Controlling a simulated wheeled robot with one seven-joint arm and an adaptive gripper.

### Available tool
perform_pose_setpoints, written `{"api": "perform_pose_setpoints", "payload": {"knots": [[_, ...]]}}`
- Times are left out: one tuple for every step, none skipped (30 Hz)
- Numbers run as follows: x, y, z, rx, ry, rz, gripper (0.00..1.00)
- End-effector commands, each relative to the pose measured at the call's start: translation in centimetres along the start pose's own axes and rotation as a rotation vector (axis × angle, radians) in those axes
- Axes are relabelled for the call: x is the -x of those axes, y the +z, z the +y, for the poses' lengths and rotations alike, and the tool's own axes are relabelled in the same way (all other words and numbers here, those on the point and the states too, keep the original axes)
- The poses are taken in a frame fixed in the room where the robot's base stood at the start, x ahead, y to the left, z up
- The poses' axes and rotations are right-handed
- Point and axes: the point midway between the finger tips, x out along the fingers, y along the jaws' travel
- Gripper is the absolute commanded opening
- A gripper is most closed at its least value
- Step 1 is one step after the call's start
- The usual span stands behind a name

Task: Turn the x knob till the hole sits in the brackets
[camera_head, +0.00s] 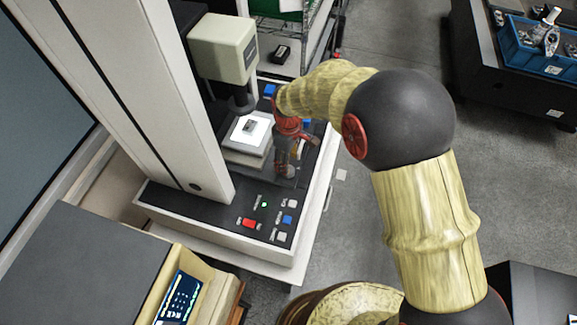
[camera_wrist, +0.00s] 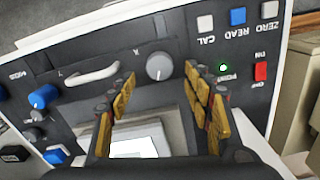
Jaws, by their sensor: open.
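The x knob (camera_wrist: 159,66) is a round grey knob on the dark panel, beside a pale letter that looks like X. My gripper (camera_wrist: 160,80) is open, its yellow-padded fingers on either side of the knob in the wrist view. I cannot tell whether either finger touches it. In the head view my gripper (camera_head: 284,165) hangs over the machine's right side and hides the knob. A small grey part (camera_head: 249,127) lies on the lit white stage (camera_head: 246,140) under the measuring head. The hole and the brackets cannot be made out; the small screen (camera_head: 181,296) is too small to read.
A white handle (camera_wrist: 91,75) and a blue knob (camera_wrist: 43,96) are beside the x knob. Several buttons and a red switch (camera_wrist: 261,71) are on the panel's other side. The column (camera_head: 140,80) rises left of the stage. Open floor lies to the right.

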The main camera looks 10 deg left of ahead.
Motion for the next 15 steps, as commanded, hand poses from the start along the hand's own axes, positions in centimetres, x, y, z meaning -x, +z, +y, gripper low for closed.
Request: {"api": "perform_pose_setpoints", "payload": {"knots": [[-1.0, 0.1, 0.0, -0.001, -0.002, -0.002, 0.51], [-1.5, 0.1, 0.0, -0.001, -0.002, -0.002, 0.51], [-2.1, 0.1, 0.0, -0.001, -0.002, -0.002, 0.51], [-2.5, 0.1, 0.0, -0.001, -0.002, -0.002, 0.51], [-2.9, 0.0, 0.0, -0.001, -0.001, -0.001, 0.51], [-3.3, 0.0, 0.0, -0.001, 0.000, 0.000, 0.51], [-3.7, 0.0, 0.0, -0.002, -0.001, -0.001, 0.51], [-4.0, 0.0, 0.0, -0.002, -0.001, -0.001, 0.51], [-4.3, 0.0, 0.0, -0.002, 0.000, -0.001, 0.51], [-4.5, 0.0, 0.0, -0.002, 0.000, 0.000, 0.51], [-4.7, 0.0, 0.1, -0.002, 0.000, 0.000, 0.51], [-4.8, 0.0, 0.1, -0.002, 0.001, 0.001, 0.51], [-4.9, 0.0, 0.1, -0.002, 0.001, 0.001, 0.51], [-4.9, 0.0, 0.1, -0.002, 0.001, 0.001, 0.51], [-5.0, 0.0, 0.1, -0.002, 0.001, 0.001, 0.51]]}}
